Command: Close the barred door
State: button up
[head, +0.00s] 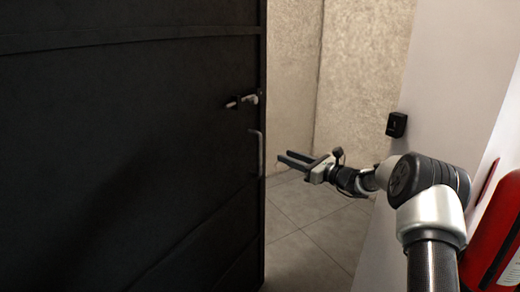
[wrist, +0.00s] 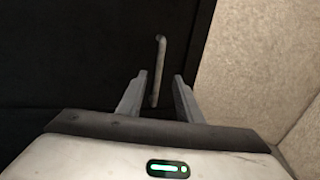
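A large black door (head: 130,150) fills the left of the head view and stands ajar, with an opening at its right edge. No bars show on it. A lever handle (head: 243,101) sits near that edge, with a vertical pull handle (head: 260,152) below it. My gripper (head: 281,157) is open beside the door's right edge, its fingers pointing left toward the door. In the wrist view the pull handle (wrist: 158,70) appears between the two open fingers (wrist: 154,85). I cannot tell how far the fingertips are from it; nothing is gripped.
Beyond the opening are a beige wall (head: 358,75) and a tiled floor (head: 312,235). At the right is a white wall (head: 450,70) with a small black box (head: 396,124). A red object (head: 497,235) stands close to my arm at the lower right.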

aim_at(261, 147)
jog(key=b+x, duration=0.1)
jog(key=x, duration=1.3)
jog(key=shift+f, duration=0.1)
jog(key=shift+c, duration=0.5)
grip_shut()
